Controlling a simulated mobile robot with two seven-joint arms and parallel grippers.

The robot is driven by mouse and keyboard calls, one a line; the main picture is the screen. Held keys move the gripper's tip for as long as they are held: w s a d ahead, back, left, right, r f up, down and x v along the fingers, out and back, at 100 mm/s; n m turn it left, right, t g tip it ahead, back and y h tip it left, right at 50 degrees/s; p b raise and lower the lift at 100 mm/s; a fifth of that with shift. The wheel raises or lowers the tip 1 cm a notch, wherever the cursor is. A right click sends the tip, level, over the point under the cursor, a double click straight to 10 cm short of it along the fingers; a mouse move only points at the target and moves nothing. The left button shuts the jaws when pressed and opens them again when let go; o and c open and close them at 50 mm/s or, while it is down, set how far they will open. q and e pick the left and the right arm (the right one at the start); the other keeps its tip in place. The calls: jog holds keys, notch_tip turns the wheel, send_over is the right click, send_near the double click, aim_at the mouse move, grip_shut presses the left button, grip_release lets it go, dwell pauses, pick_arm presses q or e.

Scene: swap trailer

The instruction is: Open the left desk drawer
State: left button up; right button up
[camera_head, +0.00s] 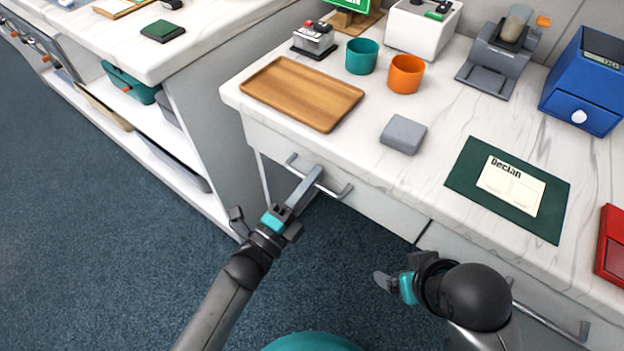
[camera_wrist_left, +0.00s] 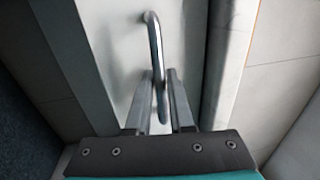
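The left desk drawer (camera_head: 375,205) is under the white marble desktop; its front looks flush with the desk, so it appears shut. Its silver bar handle (camera_head: 337,192) also shows in the left wrist view (camera_wrist_left: 154,40). My left gripper (camera_head: 308,183) is at the handle's middle. In the left wrist view its two fingers (camera_wrist_left: 160,90) stand on either side of the bar, with a narrow gap visible, so it looks open around the handle. My right gripper (camera_head: 384,282) hangs before the desk front, apart from it; its fingers are mostly hidden by my wrist.
A second drawer handle (camera_head: 552,325) is at lower right, partly behind my right arm. A wooden tray (camera_head: 302,93), a grey block (camera_head: 403,134), teal (camera_head: 362,56) and orange cups (camera_head: 406,73) and a green mat (camera_head: 540,222) are on the desktop. Blue carpet is clear in front.

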pick_arm(q)
grip_shut()
dwell(1.2)
